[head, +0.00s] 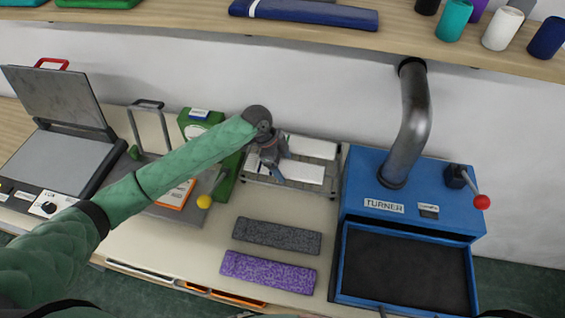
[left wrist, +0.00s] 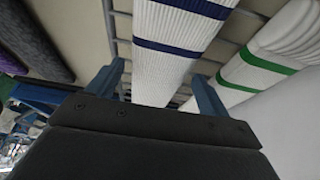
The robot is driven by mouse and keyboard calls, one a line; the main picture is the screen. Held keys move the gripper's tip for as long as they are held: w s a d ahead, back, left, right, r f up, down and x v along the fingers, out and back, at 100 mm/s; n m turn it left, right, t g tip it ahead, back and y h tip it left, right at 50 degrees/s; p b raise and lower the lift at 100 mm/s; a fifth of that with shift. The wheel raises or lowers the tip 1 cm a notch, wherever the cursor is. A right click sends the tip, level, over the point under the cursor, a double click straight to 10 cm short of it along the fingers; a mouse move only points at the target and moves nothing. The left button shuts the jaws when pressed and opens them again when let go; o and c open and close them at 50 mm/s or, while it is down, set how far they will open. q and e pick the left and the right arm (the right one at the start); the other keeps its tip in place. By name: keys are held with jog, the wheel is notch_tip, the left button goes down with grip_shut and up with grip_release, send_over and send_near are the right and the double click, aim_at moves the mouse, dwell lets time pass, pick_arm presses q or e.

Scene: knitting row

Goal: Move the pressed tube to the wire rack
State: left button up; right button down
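The wire rack (head: 331,190) stands at the back of the table, and its bars also show in the left wrist view (left wrist: 209,68). Flat white ribbed tubes lie on it. One, with dark blue stripes (left wrist: 160,62), lies below and between my left fingertips; another, with green stripes (left wrist: 282,45), lies beside it on the right. My left gripper (head: 276,176) is over the rack, its fingers spread (left wrist: 160,88) and no tube visibly clamped. The gripper partly hides the white tubes (head: 305,172) in the head view. My right gripper is not in view.
A dark grey speckled piece (head: 277,236) and a purple one (head: 268,271) lie on the table in front. The blue turner machine (head: 400,208) stands right of the rack. A green device (head: 225,180) and an open press (head: 60,160) stand left. A shelf (head: 180,22) runs above.

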pick_arm(q)
jog(key=shift+r, duration=0.1)
jog(key=shift+a+r, duration=0.1)
jog(key=shift+r, duration=0.05)
jog(key=b+v, duration=0.4)
jog(key=v, duration=0.7)
jog(key=shift+r, duration=0.4)
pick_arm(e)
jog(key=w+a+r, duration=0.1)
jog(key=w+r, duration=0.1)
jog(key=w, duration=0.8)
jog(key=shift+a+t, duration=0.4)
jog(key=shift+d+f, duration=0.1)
